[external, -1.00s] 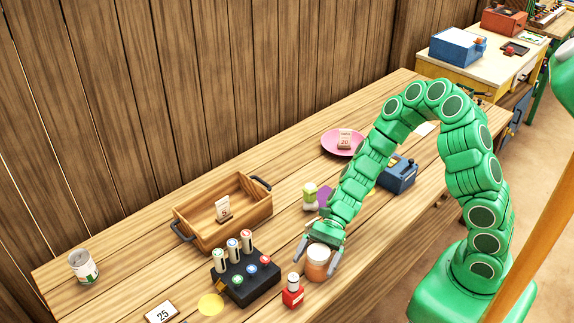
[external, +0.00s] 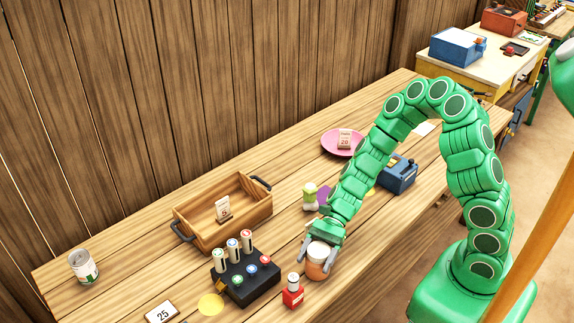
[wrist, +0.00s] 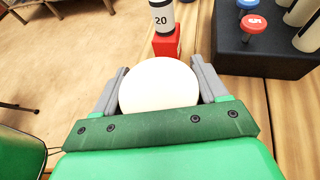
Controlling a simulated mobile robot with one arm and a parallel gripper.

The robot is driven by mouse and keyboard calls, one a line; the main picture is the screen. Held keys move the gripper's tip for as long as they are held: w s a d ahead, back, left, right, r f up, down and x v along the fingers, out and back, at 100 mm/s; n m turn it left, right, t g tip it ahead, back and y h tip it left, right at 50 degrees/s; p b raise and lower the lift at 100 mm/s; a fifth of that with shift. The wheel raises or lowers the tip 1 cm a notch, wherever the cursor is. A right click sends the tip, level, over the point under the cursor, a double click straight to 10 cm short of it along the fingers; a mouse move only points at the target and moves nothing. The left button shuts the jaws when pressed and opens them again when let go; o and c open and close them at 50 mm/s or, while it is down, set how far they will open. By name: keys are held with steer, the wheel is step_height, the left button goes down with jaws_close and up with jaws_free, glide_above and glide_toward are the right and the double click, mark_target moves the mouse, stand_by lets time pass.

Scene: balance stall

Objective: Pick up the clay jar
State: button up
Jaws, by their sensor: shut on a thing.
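The clay jar (external: 317,264) is orange-brown with a pale lid, near the front edge of the wooden table in the external view. My gripper (external: 319,256) is shut on it, with one grey finger on each side. In the wrist view the jar's round pale lid (wrist: 159,86) sits between the two fingers of my gripper (wrist: 160,88) and hides the jar's body. I cannot tell whether the jar's base touches the table.
A red block with a white cylinder (external: 292,290) stands close by at the front left. A black block with buttons and cylinders (external: 247,284) is farther left. A wooden tray (external: 262,208), a pink plate (external: 329,149) and a blue box (external: 397,180) stand behind. A tin (external: 84,268) stands far left.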

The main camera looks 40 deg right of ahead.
steer(key=shift+r, duration=4.6)
